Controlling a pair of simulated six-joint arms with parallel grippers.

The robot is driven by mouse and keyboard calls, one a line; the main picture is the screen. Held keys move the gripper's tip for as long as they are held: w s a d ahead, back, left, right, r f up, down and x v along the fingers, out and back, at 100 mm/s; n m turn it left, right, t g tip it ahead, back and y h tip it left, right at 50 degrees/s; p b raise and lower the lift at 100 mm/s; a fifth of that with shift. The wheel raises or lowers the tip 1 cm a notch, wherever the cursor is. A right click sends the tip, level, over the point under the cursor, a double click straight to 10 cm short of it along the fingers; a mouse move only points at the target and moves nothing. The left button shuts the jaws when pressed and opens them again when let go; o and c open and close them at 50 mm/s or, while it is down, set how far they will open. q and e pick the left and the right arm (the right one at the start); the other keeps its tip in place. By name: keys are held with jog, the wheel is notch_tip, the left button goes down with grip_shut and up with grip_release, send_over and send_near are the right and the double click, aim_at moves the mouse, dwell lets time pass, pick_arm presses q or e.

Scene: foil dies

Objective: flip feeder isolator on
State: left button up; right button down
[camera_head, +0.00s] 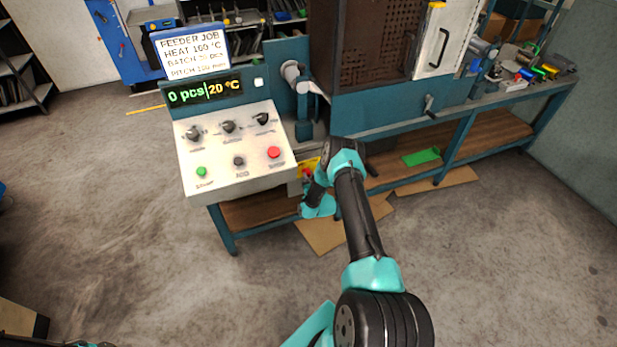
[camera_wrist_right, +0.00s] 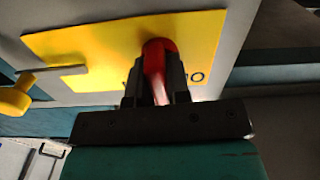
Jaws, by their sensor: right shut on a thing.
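The isolator's red handle (camera_wrist_right: 157,50) stands out from a yellow plate (camera_wrist_right: 95,42) in the right wrist view. My right gripper (camera_wrist_right: 157,82) is shut on the handle, with one black finger on each side. Part of the plate's lettering is hidden behind the fingers. In the head view, the yellow plate (camera_head: 311,163) shows small beside the control console, and my right arm reaches down to it and partly covers it. My left gripper is not in view; only a sliver of that arm may show at the bottom left.
The console (camera_head: 224,160) has knobs and buttons; its display (camera_head: 205,92) reads 0 pcs and 20 °C. A job sign (camera_head: 190,50) stands above it. A metal lever with a yellow knob (camera_wrist_right: 13,98) is left of the handle. Open floor lies in front.

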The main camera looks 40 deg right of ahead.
jog(key=shift+m, duration=0.5)
jog(key=c, duration=1.1)
grip_release()
jog(key=shift+s, duration=0.1)
jog(key=v, duration=1.7)
jog(key=shift+s+a, duration=0.1)
